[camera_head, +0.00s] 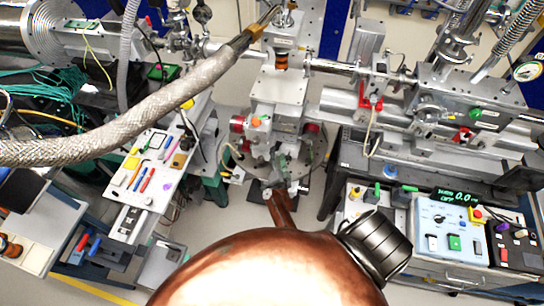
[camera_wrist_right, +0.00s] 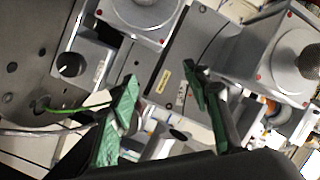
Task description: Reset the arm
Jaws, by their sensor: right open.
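My right gripper (camera_wrist_right: 162,84) is open in the right wrist view. Its two green-padded fingers stand apart with nothing held between them. Behind them is grey metal equipment (camera_wrist_right: 182,62) with a small yellow label. In the head view the right gripper (camera_head: 283,164) is small and hard to make out, near the middle by the round metal base (camera_head: 318,150) of the central instrument (camera_head: 280,92). My left gripper is not in view.
A braided hose (camera_head: 150,115) crosses the upper left. A tool panel (camera_head: 152,172) stands left, a control box (camera_head: 452,228) with a green display right. Beam pipes and a detector stage (camera_head: 432,112) fill the upper right. Bare floor (camera_head: 215,215) shows in between.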

